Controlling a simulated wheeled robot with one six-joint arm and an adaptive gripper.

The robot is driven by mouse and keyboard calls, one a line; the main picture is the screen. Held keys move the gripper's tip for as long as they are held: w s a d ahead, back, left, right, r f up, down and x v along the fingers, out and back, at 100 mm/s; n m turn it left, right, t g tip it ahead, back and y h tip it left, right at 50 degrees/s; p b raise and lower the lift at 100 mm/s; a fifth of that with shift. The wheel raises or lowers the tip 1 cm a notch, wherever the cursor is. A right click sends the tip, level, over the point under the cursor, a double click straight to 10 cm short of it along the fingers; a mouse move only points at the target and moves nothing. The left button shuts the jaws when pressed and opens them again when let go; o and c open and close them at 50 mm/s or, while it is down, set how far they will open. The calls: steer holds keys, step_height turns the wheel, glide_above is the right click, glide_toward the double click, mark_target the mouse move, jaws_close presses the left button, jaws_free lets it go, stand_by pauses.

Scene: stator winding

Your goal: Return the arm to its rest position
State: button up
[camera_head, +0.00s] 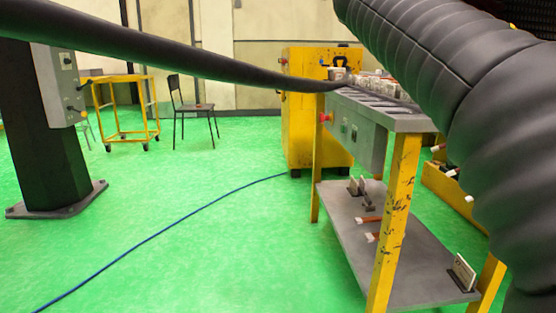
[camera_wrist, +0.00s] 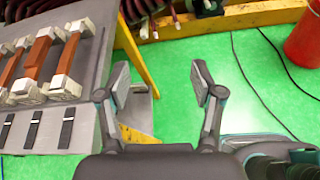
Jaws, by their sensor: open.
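My gripper (camera_wrist: 161,84) shows in the wrist view with its two fingers spread wide and nothing between them. It hangs beside the right edge of the grey workbench top (camera_wrist: 100,75), with green floor and a yellow bench leg (camera_wrist: 137,62) below. My black ribbed arm (camera_head: 440,80) crosses the upper right of the head view. The gripper itself does not show in the head view.
The workbench (camera_head: 398,205) has yellow legs and a lower shelf. Stator parts (camera_wrist: 42,58) lie on its top. A yellow cabinet (camera_head: 300,120) stands behind it. A red bucket (camera_wrist: 304,45) and dark cables lie to the right. Green floor is open on the left.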

steer(key=w+a+f+m+t+y+p, duration=0.1)
steer(key=w+a+f+m+t+y, duration=0.2)
steer(key=f, duration=0.6)
steer(key=w+a+f+m+t+y, duration=0.1)
steer(key=w+a+f+m+y, duration=0.25)
steer(key=f, duration=0.65)
steer(key=s+a+f+m+y+p, duration=0.45)
steer(key=s+a+f+m, duration=0.3)
steer(key=s+f, duration=0.25)
steer(key=s+a+f+m+y+p, duration=0.1)
steer(key=s+f+m+y+p, duration=0.1)
steer(key=s, duration=0.9)
steer(key=shift+s+a+f+m+y+p, duration=0.15)
steer(key=shift+a+m+y+p, duration=0.2)
steer(key=shift+m+p, duration=0.7)
